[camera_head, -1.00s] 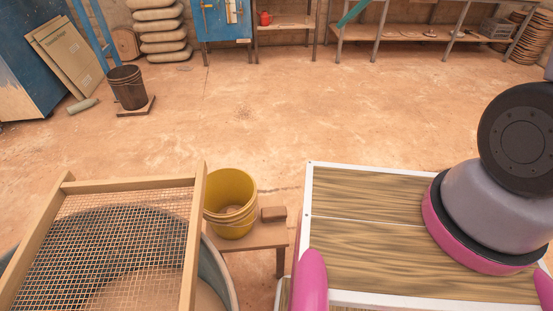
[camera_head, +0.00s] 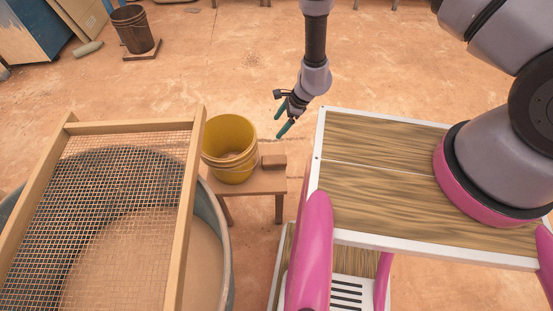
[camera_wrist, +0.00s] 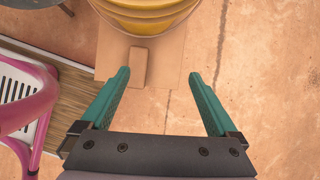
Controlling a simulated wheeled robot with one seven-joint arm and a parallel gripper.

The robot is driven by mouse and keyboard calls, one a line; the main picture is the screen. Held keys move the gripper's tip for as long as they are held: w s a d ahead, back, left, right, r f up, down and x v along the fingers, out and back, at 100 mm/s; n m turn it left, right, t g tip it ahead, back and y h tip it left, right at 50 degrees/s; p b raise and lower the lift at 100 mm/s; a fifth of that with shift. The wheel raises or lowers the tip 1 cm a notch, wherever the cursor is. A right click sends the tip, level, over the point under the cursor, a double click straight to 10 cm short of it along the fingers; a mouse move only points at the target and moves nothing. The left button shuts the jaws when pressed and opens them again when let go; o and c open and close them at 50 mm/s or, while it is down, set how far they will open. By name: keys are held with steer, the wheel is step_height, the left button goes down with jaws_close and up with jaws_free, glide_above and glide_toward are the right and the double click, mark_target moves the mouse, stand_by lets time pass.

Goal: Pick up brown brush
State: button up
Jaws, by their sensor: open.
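The small brown block-shaped object (camera_head: 273,162), which looks like the brown brush, lies on a small wooden stool (camera_head: 256,183), just right of a yellow bucket (camera_head: 230,148). In the wrist view the brown brush (camera_wrist: 139,67) lies between the bucket (camera_wrist: 145,14) and my fingertips, a little left of the middle. My gripper (camera_head: 281,123) hangs above and beyond the stool in the head view. Its two green fingers (camera_wrist: 160,73) are apart with nothing between them, and they do not touch the brush.
A wooden-framed mesh sieve (camera_head: 190,180) rests over a large round tub (camera_head: 223,240) left of the stool. My wood-topped base stands close on the right. A dark bucket (camera_head: 133,30) is at the far left. The floor behind the stool is clear.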

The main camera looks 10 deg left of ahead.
steer(key=h, duration=0.1)
glide_toward(275, 159)
steer(key=shift+m, duration=0.3)
steer(key=x, duration=0.4)
steer(key=shift+f, duration=0.1)
steer(key=x, duration=0.6)
steer(key=shift+a, duration=0.15)
steer(key=shift+f, duration=0.25)
steer(key=shift+c, duration=0.3)
jaws_close()
steer(key=shift+r, duration=0.1)
